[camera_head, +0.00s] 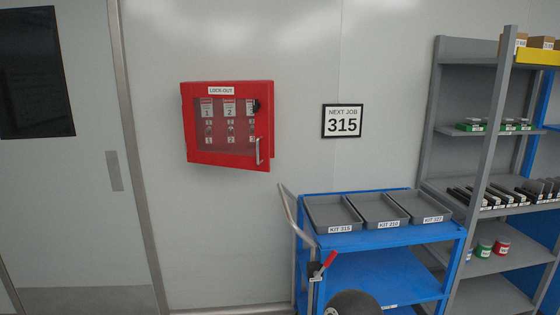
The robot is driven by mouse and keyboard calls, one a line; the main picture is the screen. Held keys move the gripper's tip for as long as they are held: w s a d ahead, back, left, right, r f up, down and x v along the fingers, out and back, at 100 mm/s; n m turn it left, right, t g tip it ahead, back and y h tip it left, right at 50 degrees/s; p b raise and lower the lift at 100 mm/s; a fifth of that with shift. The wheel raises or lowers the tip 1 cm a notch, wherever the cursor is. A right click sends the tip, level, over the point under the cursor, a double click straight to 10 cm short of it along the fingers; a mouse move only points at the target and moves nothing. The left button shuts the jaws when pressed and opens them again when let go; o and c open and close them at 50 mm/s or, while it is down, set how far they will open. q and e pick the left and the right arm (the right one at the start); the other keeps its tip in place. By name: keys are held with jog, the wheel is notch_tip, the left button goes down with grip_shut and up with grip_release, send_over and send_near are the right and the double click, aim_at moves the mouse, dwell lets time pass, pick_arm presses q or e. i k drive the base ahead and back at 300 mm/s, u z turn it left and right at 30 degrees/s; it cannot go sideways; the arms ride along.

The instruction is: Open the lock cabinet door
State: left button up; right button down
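The red lock cabinet (228,158) hangs on the wall left of centre, labelled LOCK-OUT. Its door has a clear window, and locks and tags numbered 1, 2 and 3 show behind it. A pale vertical handle (258,151) is at the door's lower right. A small black part (256,106), perhaps a latch or lock, is at its upper right. Neither of my grippers can be made out in the head view.
A blue cart (390,238) with several grey kit trays stands right of the cabinet, its push handle (290,208) towards the cabinet. A grey shelf rack (489,140) is at the right. A door (70,190) is at the left. The wall below the cabinet is clear.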

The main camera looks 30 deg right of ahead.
aim_at(261, 162)
jog(key=z, duration=0.4)
jog(key=i, duration=0.95)
jog(key=u, duration=0.1)
